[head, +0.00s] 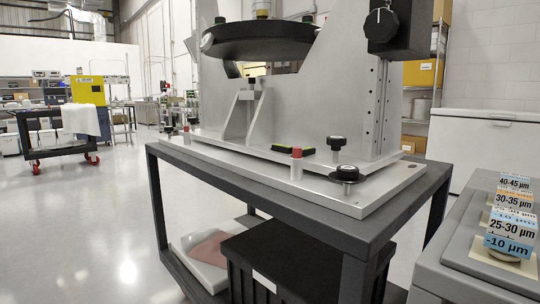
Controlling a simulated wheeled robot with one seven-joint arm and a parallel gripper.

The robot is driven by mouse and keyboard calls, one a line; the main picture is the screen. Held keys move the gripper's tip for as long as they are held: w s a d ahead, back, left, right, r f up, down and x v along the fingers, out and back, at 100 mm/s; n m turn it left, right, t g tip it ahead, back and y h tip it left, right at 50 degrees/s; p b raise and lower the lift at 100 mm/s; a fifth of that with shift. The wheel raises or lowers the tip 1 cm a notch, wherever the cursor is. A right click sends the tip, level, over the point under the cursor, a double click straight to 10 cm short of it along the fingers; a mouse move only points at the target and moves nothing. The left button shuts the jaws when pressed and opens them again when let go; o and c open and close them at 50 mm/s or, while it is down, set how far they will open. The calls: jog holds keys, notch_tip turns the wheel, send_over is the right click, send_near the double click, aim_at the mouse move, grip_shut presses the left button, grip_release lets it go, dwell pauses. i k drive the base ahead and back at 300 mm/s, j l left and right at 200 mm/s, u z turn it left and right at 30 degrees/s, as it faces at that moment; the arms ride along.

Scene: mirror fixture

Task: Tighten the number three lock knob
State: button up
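The mirror fixture is a grey metal frame (300,110) on a flat base plate (350,208). A wide black knob (347,174) sits low near the plate's front right corner. A black-topped knob (337,142) on a metal stem stands behind it. A large black knob (381,20) with a white mark is on the dark box (408,30) at upper right. No number three is readable on any knob, so I cannot tell which one it is. My gripper is not in view.
The fixture stands on a dark cart (300,213). A red-topped post (296,157) and a yellow-and-black item (293,149) are on the plate. Floor (90,220) at left is clear.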

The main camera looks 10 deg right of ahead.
aim_at(169, 129)
jog(key=i+j, duration=0.2)
jog(key=j, duration=0.15)
jog(key=i+j, duration=0.25)
jog(key=j, duration=0.15)
jog(key=i+j, duration=0.2)
jog(key=j, duration=0.15)
jog(key=i+j, duration=0.2)
jog(key=j, duration=0.15)
jog(key=i+j, duration=0.25)
jog(key=j, duration=0.15)
